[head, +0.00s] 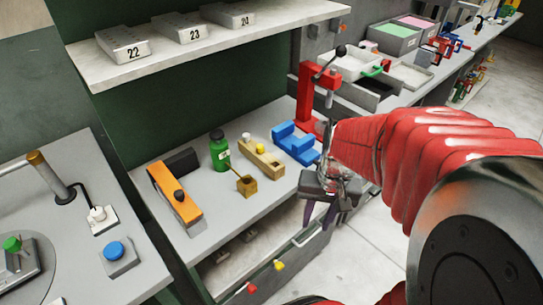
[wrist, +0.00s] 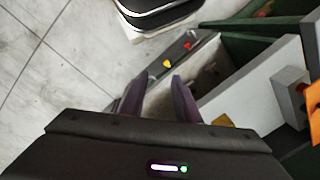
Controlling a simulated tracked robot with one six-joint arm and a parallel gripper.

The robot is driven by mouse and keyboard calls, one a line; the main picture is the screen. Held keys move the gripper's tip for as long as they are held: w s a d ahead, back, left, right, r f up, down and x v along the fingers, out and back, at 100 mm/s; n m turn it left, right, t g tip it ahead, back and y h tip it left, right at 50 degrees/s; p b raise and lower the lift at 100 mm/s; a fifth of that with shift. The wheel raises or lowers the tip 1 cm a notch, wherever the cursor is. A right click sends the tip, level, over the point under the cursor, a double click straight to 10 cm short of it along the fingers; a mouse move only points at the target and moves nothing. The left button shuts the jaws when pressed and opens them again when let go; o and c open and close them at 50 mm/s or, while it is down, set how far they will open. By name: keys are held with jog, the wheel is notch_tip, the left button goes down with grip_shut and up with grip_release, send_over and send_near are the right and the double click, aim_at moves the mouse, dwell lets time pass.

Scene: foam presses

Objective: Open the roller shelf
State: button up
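A grey pull-out unit, which may be the roller shelf (head: 290,258), sits under the table. Its front panel carries a pale handle (head: 305,237), a yellow knob (head: 279,264) and a red knob (head: 251,288). Pale items show in the space behind the panel. In the wrist view the front panel (wrist: 176,54) lies beyond the fingertips, with both knobs on it. My gripper (head: 324,216) hangs beside the table's right end, near the handle end of the panel. It also shows in the wrist view (wrist: 158,80), with its dark purple fingers apart and nothing between them.
The table (head: 200,228) above holds an orange-topped plane, a green bottle (head: 219,152), wooden blocks and a blue block (head: 296,142). A red press (head: 310,95) stands at its back right. Clear tiled floor (head: 345,260) lies to the right.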

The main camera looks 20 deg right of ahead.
jog(key=s+d+f+m+g+y, duration=0.1)
jog(key=d+f+m+y, duration=0.2)
jog(key=f+m, duration=0.3)
jog(key=s+d+f+m+y, duration=0.1)
jog(key=d+f+m+y, duration=0.2)
jog(key=f, duration=0.6)
jog(key=m+t+h, duration=0.2)
jog(key=m+t, duration=1.3)
jog(key=m, duration=2)
send_near(312, 236)
jog(key=s, duration=0.1)
jog(key=s+d, duration=0.1)
jog(key=s, duration=0.1)
jog(key=shift+s+d+f, duration=0.15)
jog(key=shift+s+f, duration=0.05)
jog(key=shift+s, duration=0.05)
jog(key=shift+w, duration=0.1)
jog(key=shift+r+x, duration=0.1)
jog(key=shift+x, duration=3.3)
jog(key=shift+r+x, duration=0.15)
jog(key=shift+x, duration=3.25)
